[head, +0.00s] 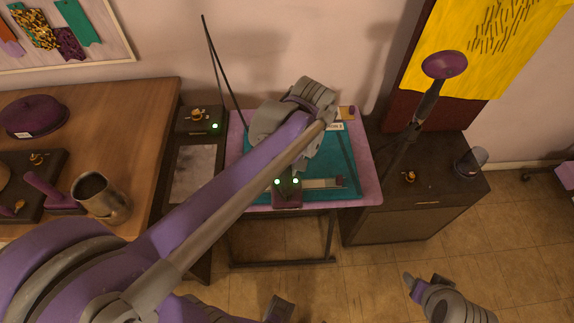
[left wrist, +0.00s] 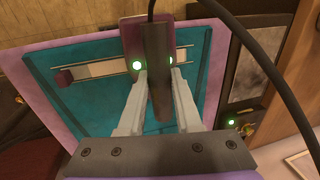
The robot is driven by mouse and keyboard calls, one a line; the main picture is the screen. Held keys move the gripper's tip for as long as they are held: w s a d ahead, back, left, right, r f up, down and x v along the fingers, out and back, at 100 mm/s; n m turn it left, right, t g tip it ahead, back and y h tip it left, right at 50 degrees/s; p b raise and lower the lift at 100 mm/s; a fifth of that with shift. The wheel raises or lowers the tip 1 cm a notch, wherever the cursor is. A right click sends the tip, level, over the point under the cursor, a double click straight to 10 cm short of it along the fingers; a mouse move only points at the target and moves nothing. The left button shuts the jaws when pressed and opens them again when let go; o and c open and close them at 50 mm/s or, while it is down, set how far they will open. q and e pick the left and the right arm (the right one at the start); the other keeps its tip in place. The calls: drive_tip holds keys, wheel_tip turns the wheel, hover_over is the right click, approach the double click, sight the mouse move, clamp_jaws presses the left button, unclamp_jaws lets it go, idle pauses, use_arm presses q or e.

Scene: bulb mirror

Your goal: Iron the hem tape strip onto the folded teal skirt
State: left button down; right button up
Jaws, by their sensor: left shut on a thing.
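The folded teal skirt (head: 258,163) lies flat on a pink-purple pressing board; it also fills much of the left wrist view (left wrist: 100,100). A pale hem tape strip (head: 318,184) lies across it, with a small dark red block (left wrist: 65,77) at one end. A maroon iron (head: 287,201) with two green lights sits over the strip, hiding part of it; whether it touches cannot be told. My left gripper (left wrist: 158,75) is shut on the iron's dark handle (left wrist: 157,95). My left arm hides part of the skirt.
A dark stand (head: 199,118) with a green light is left of the board (head: 368,180); a black cord rises behind. A dark cabinet (head: 420,190) holding a lamp (head: 444,66) and cup (head: 470,160) stands right. A wooden table (head: 130,110) with a mug (head: 100,196) is left.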

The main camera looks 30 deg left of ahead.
use_arm(q)
drive_tip(key=shift+r, duration=0.2)
drive_tip(key=shift+p+v, duration=0.65)
drive_tip(key=shift+v, duration=0.2)
drive_tip(key=shift+a, duration=0.2)
